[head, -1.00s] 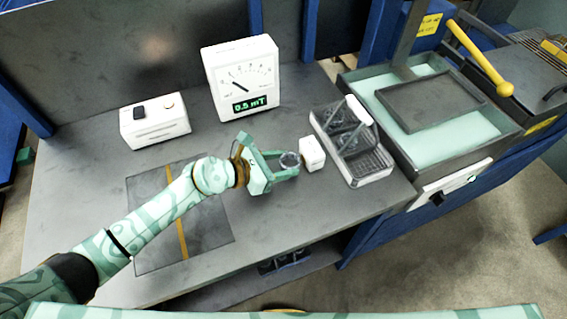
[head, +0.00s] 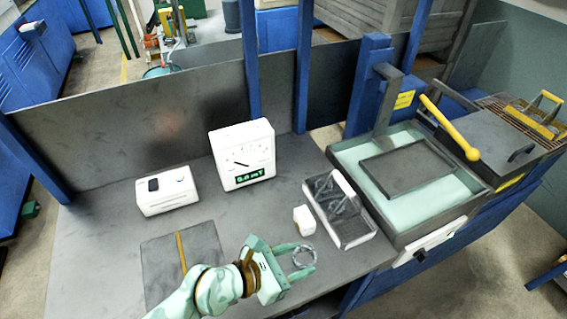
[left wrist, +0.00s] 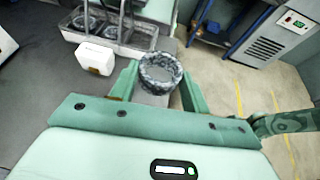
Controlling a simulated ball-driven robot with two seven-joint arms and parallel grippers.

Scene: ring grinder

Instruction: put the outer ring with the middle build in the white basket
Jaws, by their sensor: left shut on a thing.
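My left gripper (head: 306,261) is shut on a dark grey, mottled ring (head: 303,256), held between its fingertips. In the left wrist view the same ring (left wrist: 160,73) sits between the two green fingers, with its round opening visible. The gripper is in front of the small white block, near the table's front edge. A two-part wire basket (head: 358,239) with a pale frame and a white handle stands beyond and to the right of the gripper. In the left wrist view it shows ring-like dark parts inside. My right gripper is not in view.
A small white block (head: 304,220) stands just left of the basket. A white meter (head: 243,150) and a white box (head: 167,193) stand further back. A dark mat (head: 205,243) lies left. A tank (head: 345,152) of pale green liquid stands right of the basket.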

